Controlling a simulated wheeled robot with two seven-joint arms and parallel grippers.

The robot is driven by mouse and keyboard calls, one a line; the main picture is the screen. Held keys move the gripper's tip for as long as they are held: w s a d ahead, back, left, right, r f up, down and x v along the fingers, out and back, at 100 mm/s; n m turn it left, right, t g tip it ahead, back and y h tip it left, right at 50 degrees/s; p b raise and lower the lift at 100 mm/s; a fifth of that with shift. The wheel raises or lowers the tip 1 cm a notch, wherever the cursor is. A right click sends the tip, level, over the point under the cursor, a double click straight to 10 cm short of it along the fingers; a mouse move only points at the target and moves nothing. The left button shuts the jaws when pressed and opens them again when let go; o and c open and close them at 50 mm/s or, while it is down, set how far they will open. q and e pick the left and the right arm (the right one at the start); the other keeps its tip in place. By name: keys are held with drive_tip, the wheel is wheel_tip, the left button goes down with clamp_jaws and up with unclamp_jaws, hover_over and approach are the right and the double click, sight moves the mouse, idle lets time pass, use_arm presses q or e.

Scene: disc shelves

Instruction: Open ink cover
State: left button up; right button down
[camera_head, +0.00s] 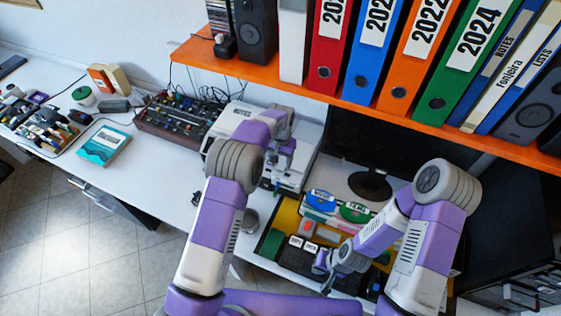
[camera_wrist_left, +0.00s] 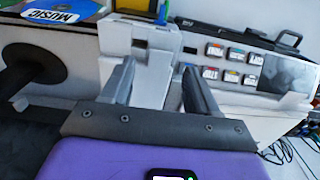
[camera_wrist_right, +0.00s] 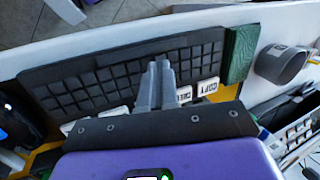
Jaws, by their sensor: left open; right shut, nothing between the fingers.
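The white printer (camera_head: 297,130) stands on the desk in the middle of the head view. I cannot tell where the cover's edge is. My left gripper (camera_head: 281,168) is open in front of the printer; in the left wrist view its fingers (camera_wrist_left: 157,72) stand apart before a pale block (camera_wrist_left: 152,50), with no grip visible. My right gripper (camera_head: 325,287) is shut and empty above the desk organiser; its fingers (camera_wrist_right: 156,75) meet over a black keyboard (camera_wrist_right: 100,82).
A yellow tray (camera_head: 290,217) with disc sleeves and small boxes lies right of the printer. A monitor (camera_head: 400,140) stands behind it. An orange shelf (camera_head: 350,105) with binders hangs above. A mixer (camera_head: 180,118) stands left.

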sight(280, 168)
use_arm(q)
drive_tip(key=shift+f, duration=1.7)
drive_tip(key=shift+c, duration=0.2)
drive_tip(key=shift+r, duration=0.1)
clamp_jaws()
